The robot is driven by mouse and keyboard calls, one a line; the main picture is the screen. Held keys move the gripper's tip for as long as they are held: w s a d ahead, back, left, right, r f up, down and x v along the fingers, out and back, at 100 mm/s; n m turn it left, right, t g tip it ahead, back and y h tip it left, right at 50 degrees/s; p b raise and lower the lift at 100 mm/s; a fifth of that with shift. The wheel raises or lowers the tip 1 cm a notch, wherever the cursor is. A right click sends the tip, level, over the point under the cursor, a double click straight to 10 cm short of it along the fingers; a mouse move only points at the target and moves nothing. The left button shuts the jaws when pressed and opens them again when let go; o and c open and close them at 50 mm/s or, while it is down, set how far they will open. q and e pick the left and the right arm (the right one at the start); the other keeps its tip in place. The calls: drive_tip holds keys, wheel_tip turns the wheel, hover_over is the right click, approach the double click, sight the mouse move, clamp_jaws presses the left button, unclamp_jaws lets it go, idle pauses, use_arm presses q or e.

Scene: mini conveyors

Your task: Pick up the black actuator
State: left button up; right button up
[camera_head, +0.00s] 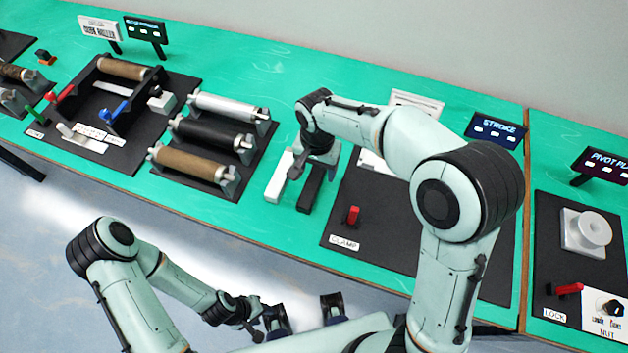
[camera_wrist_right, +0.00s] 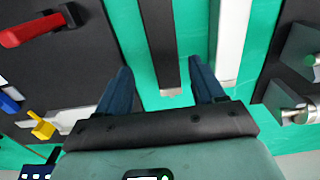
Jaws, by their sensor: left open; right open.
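The black actuator (camera_head: 311,189) is a long dark bar lying on the green table, parallel to a white bar (camera_head: 279,177) on its left. My right gripper (camera_head: 312,166) is over the far part of the black bar and hides that end in the head view. In the right wrist view, the black actuator (camera_wrist_right: 160,35) runs between the two spread fingers of my right gripper (camera_wrist_right: 165,88), its light end near the fingertips. The fingers are open and not closed on it. The white bar shows there too (camera_wrist_right: 232,40). My left gripper (camera_head: 304,312) is open and empty at the bottom, off the table.
A black roller station (camera_head: 258,160) stands left of the bars. A black panel (camera_head: 383,225) with a red clamp lever (camera_head: 353,215) lies to the right. A narrow green strip is clear around the bars. The table's front edge is close below.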

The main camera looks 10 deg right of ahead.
sight(314, 178)
drive_tip(key=f, duration=0.5)
drive_tip(key=shift+w+a+f, duration=0.15)
drive_tip(key=shift+a+f, duration=0.15)
drive_tip(key=shift+f, duration=0.05)
clamp_jaws()
drive_tip(key=shift+r, duration=0.15)
